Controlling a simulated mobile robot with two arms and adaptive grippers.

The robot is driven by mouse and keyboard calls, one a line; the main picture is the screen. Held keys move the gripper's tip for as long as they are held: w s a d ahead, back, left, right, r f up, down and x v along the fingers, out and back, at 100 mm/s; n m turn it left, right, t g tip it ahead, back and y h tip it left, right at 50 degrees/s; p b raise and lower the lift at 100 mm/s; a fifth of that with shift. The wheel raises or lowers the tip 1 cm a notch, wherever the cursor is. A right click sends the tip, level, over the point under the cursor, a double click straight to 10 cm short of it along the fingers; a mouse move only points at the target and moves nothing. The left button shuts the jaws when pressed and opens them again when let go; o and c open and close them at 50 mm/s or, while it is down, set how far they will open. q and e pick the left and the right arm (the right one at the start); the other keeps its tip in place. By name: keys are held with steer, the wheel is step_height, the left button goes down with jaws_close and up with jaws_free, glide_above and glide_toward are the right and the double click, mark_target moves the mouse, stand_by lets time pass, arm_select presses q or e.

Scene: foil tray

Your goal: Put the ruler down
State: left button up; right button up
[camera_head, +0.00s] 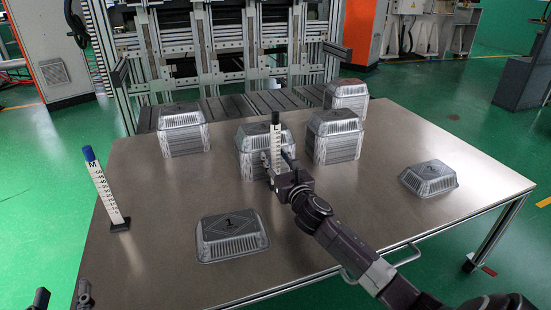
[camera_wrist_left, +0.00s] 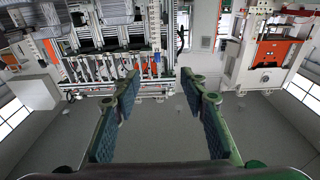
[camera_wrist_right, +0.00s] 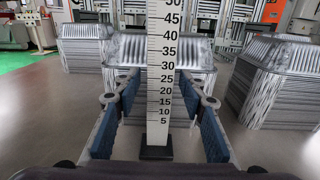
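A white ruler (camera_head: 276,145) with a black top and dark scale marks stands upright near the table's middle, in front of a foil tray stack. In the right wrist view the ruler (camera_wrist_right: 161,75) rises upright between the fingers of my right gripper (camera_wrist_right: 160,92), its black foot (camera_wrist_right: 156,150) low in the picture. The fingers look spread, with a gap at the left side of the ruler. In the head view my right gripper (camera_head: 277,172) hides the ruler's lower part. My left gripper (camera_wrist_left: 155,88) is open and empty; its fingertips show at the bottom left of the head view (camera_head: 62,298).
A second ruler (camera_head: 104,193), blue-topped and marked M, stands at the table's left edge. Foil tray stacks (camera_head: 183,130) (camera_head: 335,137) (camera_head: 346,97) line the back. Single trays lie front (camera_head: 232,238) and right (camera_head: 428,178). The table (camera_head: 340,205) is bare between them.

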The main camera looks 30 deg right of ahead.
mark_target(276, 158)
steer(key=shift+r, duration=0.15)
steer(key=p+v, duration=0.1)
steer(key=v, duration=0.4)
arm_select(q)
steer(key=s+a+f+g+y+p, duration=0.1)
steer(key=f+g, duration=0.5)
steer(key=f, duration=0.6)
steer(key=shift+s+a+y, duration=0.6)
steer(key=shift+s+a, duration=0.15)
steer(key=shift+s, duration=0.4)
arm_select(e)
steer(key=v, duration=0.7)
arm_select(q)
steer(key=shift+f, duration=0.1)
